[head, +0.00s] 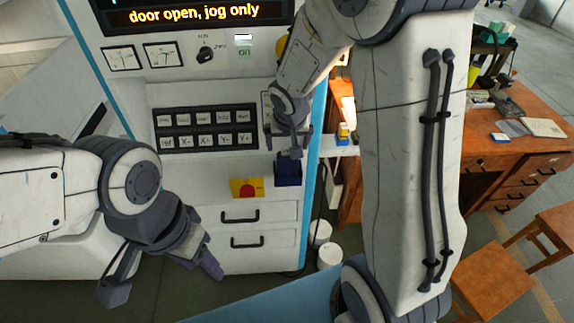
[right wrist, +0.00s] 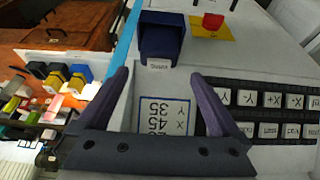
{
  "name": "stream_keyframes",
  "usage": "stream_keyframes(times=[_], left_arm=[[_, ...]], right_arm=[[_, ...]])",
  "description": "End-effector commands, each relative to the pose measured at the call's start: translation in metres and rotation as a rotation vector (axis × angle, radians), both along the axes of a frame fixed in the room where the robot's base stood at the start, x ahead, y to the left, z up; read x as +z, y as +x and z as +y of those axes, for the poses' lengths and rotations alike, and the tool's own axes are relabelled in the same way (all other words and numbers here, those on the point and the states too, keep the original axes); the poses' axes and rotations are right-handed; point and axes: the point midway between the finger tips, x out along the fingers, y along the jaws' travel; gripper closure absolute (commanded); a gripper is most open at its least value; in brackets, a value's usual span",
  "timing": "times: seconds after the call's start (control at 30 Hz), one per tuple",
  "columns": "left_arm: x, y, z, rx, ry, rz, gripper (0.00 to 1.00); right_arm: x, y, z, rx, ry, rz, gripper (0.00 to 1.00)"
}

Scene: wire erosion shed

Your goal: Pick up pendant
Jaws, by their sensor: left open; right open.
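A dark blue box (head: 288,172) with a small white label sits on the machine front below the right gripper. It also shows at the top of the right wrist view (right wrist: 161,40), with a dark upper part. I cannot tell whether it is the pendant or its holder; no other pendant is clear. My right gripper (head: 288,148) is open and empty, just above the box. My left gripper (head: 160,278) is open and empty, low at left.
The machine front has a black key panel (head: 206,129), a red knob on a yellow plate (head: 247,188) and two drawers (head: 258,227). White tubs (head: 329,257) stand on the floor beside it. A wooden desk (head: 505,165) and stools (head: 492,292) are at right.

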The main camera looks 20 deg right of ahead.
Motion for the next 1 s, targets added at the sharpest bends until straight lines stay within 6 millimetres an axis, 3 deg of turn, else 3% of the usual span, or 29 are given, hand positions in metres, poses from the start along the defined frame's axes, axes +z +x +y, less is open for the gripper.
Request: stream_keyframes(times=[0.23, 0.5, 0.8, 1.0], left_arm=[[0.000, 0.000, 0.000, 0.000, 0.000, 0.000, 0.49], [-0.007, 0.000, 0.000, 0.001, 0.000, 0.000, 0.49], [-0.007, 0.000, 0.000, 0.002, 0.000, 0.000, 0.49], [-0.007, 0.000, 0.000, 0.002, 0.000, 0.000, 0.49]], right_arm=[[-0.019, 0.008, -0.003, 0.001, 0.000, 0.003, 0.00], [-0.055, 0.024, -0.008, 0.002, 0.001, 0.002, 0.00], [-0.057, 0.026, -0.009, 0.001, 0.001, 0.000, 0.00], [-0.057, 0.025, -0.009, 0.002, 0.000, 0.000, 0.77]])
